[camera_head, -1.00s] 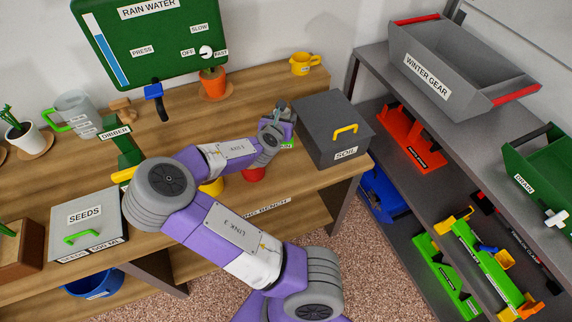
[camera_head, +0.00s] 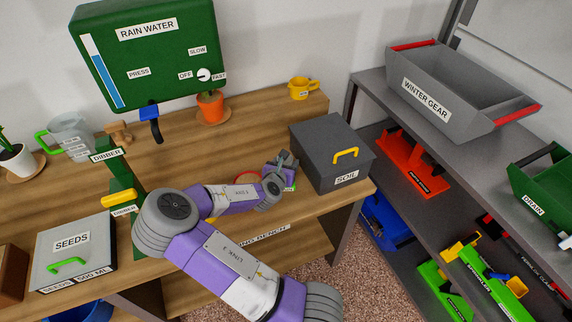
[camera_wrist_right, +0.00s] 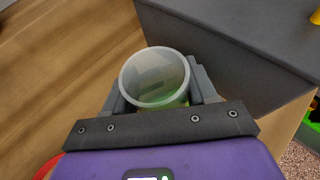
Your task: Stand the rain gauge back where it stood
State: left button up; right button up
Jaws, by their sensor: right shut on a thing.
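The rain gauge (camera_wrist_right: 155,75) is a clear, round, open-topped tube, greenish near its bottom in the right wrist view. My right gripper (camera_head: 286,162) is shut on it, with a finger on either side of the tube. Gauge and gripper are over the bench, just left of the dark grey SOIL box (camera_head: 325,165). In the head view the gripper hides most of the gauge. Whether its base touches the bench top (camera_head: 238,140) I cannot tell. My left gripper is not in view.
The SOIL box stands close on the right. An orange pot (camera_head: 211,110) and a yellow mug (camera_head: 302,90) stand at the back. The green dibber stand (camera_head: 122,180) and SEEDS box (camera_head: 78,262) are at left. Bare wood lies behind my gripper.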

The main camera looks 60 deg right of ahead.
jog(key=shift+f, duration=0.1)
jog(key=o, duration=1.2)
jog(key=shift+c, duration=0.2)
jog(key=shift+a+r, duration=0.15)
jog(key=shift+r, duration=0.1)
jog(key=p+v, duration=0.3)
jog(key=v, duration=0.8)
jog(key=shift+a+r, duration=0.15)
jog(key=shift+a, duration=0.15)
jog(key=shift+s, duration=0.15)
